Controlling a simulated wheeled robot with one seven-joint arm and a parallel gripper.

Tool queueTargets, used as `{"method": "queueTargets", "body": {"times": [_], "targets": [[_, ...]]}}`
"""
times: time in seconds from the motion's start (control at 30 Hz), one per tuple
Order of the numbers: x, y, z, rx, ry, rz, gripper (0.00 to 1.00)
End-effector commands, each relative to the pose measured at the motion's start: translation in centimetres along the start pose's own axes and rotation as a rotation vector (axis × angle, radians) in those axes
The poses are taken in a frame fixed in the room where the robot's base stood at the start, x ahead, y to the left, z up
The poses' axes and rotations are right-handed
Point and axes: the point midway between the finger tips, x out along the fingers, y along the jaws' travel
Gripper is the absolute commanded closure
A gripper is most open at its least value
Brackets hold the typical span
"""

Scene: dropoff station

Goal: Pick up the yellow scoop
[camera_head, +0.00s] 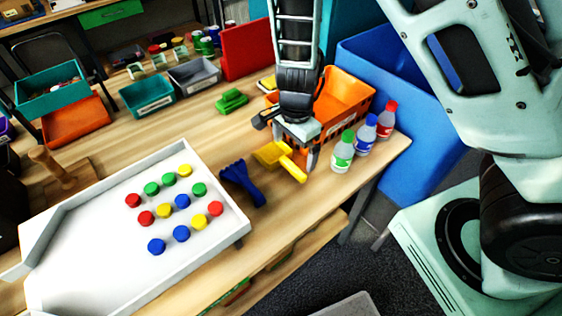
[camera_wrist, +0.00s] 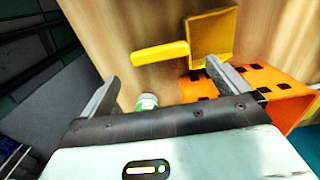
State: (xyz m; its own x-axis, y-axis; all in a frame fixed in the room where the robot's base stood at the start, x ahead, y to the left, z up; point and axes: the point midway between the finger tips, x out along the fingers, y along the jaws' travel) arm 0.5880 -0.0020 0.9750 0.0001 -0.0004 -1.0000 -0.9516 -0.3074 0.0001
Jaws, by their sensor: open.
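The yellow scoop (camera_head: 279,159) lies on the wooden table just in front of the orange basket, its handle towards the lower right. In the wrist view the scoop (camera_wrist: 212,36) lies beyond my fingertips, with its handle (camera_wrist: 160,55) pointing left. My gripper (camera_head: 297,150) hangs over the table at the scoop, pointing down. In the wrist view my gripper (camera_wrist: 162,75) has its two fingers wide apart with nothing between them. The scoop is apart from the fingers in that view.
The orange basket (camera_head: 345,92) stands right behind my gripper. Bottles with green (camera_head: 343,150), blue (camera_head: 365,134) and red (camera_head: 387,119) caps stand to the right. A blue rake (camera_head: 243,184) lies left of the scoop. A white tray (camera_head: 85,235) with several coloured discs is at left.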

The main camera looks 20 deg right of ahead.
Motion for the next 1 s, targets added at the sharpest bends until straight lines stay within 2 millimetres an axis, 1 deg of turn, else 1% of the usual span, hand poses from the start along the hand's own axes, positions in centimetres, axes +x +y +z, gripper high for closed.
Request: {"method": "queueTargets", "body": {"times": [0.03,0.1,0.27,0.37,0.5,0.6,0.7,0.93,0.97,1.0], "targets": [[1.0,0.0,0.0,0.002,0.0,0.002,0.0],[1.8,0.0,-0.1,0.002,0.0,0.002,0.0],[2.6,0.0,0.0,0.0,0.0,0.0,0.0],[3.6,0.0,0.0,0.001,0.0,0.002,0.0],[5.8,0.0,0.0,0.001,0.0,0.003,0.0],[7.1,-0.1,0.1,0.0,0.0,0.001,0.0],[7.6,-0.1,0.1,0.001,-0.001,0.0,0.0],[7.6,-0.1,0.1,-0.001,-0.001,-0.001,0.0],[7.6,-0.1,0.1,-0.001,-0.001,-0.001,0.08],[7.6,-0.1,0.1,-0.001,-0.001,-0.001,0.19]]}}
